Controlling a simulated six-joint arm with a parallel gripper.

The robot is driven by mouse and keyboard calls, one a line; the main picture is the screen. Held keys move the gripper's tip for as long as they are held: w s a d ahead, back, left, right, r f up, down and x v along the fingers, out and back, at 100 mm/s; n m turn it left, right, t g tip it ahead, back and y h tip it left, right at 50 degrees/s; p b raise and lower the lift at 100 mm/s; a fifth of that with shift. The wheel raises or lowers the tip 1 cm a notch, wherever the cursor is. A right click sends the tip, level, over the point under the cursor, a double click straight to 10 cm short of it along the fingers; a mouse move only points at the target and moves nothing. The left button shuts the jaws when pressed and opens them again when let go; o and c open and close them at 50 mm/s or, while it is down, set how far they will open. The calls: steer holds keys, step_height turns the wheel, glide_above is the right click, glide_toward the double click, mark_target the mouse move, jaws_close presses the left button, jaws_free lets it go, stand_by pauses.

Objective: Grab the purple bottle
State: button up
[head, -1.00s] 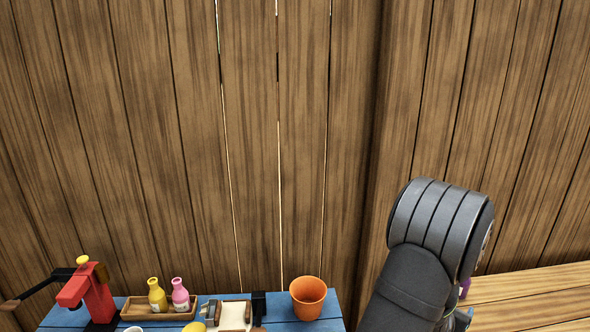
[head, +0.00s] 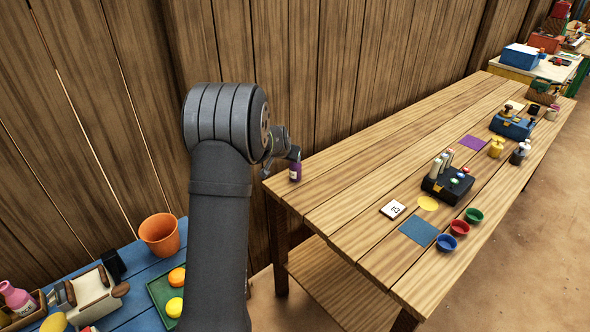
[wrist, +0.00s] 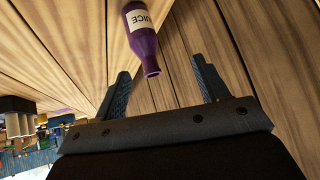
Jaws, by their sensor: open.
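The purple bottle (head: 295,171) stands at the near left corner of the long wooden table, close to the plank wall. In the wrist view the bottle (wrist: 144,42) has a pale label reading "JUICE", and its neck points down toward the space between my fingers. My gripper (wrist: 162,80) is open and empty, with one finger on each side of that space. The bottle is not between the fingertips; it lies beyond them. In the head view my gripper (head: 282,165) is small, just left of the bottle, and partly hidden by my arm.
A blue table (head: 140,280) with an orange cup (head: 160,234) is at lower left. The table around the bottle is clear.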

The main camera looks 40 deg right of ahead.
step_height(320, 180, up, 10)
steer(key=w+m+g+y, duration=0.2)
steer(key=m+g, duration=0.1)
steer(key=g, duration=0.1)
glide_above(295, 166)
steer(key=w, duration=0.2)
steer(key=shift+m+g, duration=0.3)
steer(key=f, duration=1)
steer(key=shift+s+d+f, duration=0.15)
steer(key=shift+s+f, duration=0.1)
steer(key=shift+f, duration=0.15)
steer(key=x, duration=0.5)
steer(key=shift+s+a+f, duration=0.2)
steer(key=shift+a, duration=0.1)
steer(key=c, duration=1.2)
steer(key=shift+r, duration=0.15)
